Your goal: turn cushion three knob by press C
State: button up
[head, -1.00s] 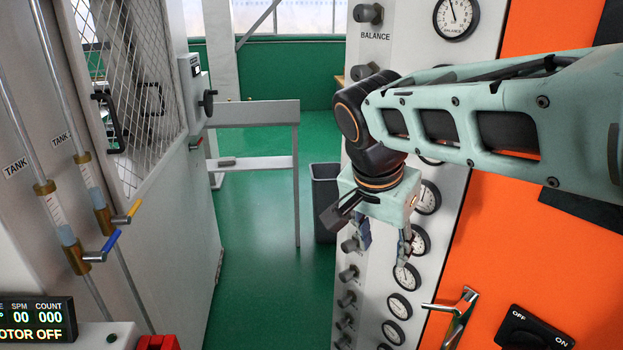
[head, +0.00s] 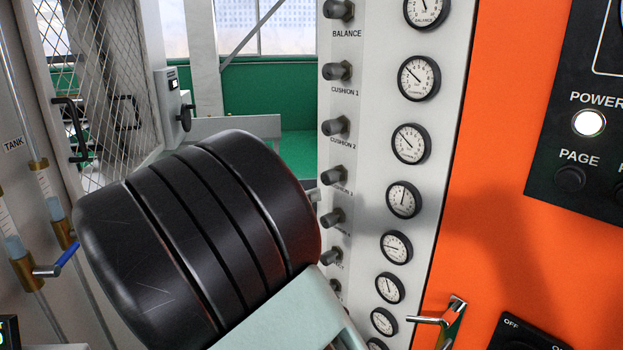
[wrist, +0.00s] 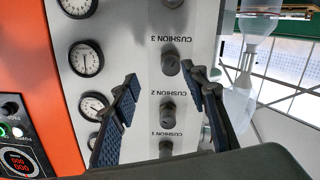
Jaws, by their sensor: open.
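The cushion three knob (head: 332,175) is a dark round knob on the white gauge panel, with its "CUSHION 3" label just below it. In the wrist view the panel is upside down, and the same knob (wrist: 171,64) shows between my fingertips in the picture. My gripper (wrist: 159,73) is open, with one blue-padded finger on each side. The right fingertip looks close to the knob, and I cannot tell if it touches. In the head view my black arm link hides the gripper. No "press C" marking is readable.
The cushion two knob (wrist: 167,112) and cushion one knob (wrist: 166,148) line up with it, with gauges (head: 404,199) alongside. An orange panel (head: 480,220) with a metal handle (head: 445,320) is to the right in the head view. A mesh-doored cabinet (head: 95,100) stands left.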

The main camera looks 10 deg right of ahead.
aim_at(325, 180)
jog(key=shift+n+t, duration=0.3)
jog(key=shift+t, duration=0.2)
jog(key=x, duration=0.3)
jog(key=p+x, duration=0.1)
jog(key=x, duration=0.2)
jog(key=w+x, duration=0.1)
jog(key=x, duration=0.3)
jog(key=shift+w+a+r, duration=0.1)
jog(key=shift+a+r, duration=0.1)
jog(key=shift+a, duration=0.1)
jog(key=shift+c, duration=0.5)
grip_shut()
